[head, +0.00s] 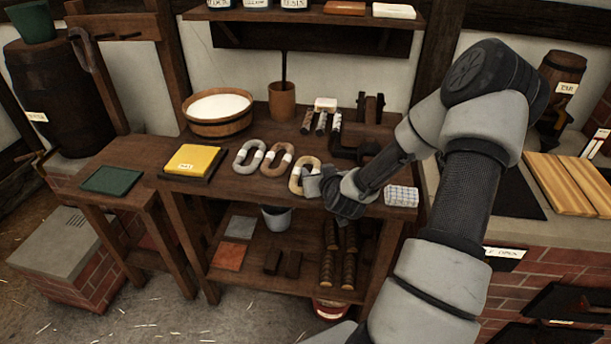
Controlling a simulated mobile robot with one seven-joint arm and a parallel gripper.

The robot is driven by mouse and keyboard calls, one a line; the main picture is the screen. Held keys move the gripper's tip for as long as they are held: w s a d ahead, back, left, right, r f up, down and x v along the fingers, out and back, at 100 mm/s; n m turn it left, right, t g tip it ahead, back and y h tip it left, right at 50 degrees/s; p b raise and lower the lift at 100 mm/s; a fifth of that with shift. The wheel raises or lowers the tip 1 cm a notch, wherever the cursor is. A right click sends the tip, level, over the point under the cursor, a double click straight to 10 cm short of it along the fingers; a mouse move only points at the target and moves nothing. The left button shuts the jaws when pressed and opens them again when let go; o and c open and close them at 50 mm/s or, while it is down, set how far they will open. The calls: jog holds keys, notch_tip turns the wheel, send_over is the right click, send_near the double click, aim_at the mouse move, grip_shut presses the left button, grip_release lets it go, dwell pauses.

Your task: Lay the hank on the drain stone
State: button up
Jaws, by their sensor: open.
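A grey slab with slots, which looks like the drain stone (52,238), tops a low brick block on the floor at the far left. Its visible top is bare.
The bench also holds a yellow block (193,159), a wooden tub of white stuff (218,109), a wooden cup (282,103) and a checked cloth (401,196). A small side table with a green pad (111,181) stands between the bench and the slab.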

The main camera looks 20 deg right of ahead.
jog(key=shift+w, duration=0.1)
jog(key=shift+c, duration=0.2)
grip_shut()
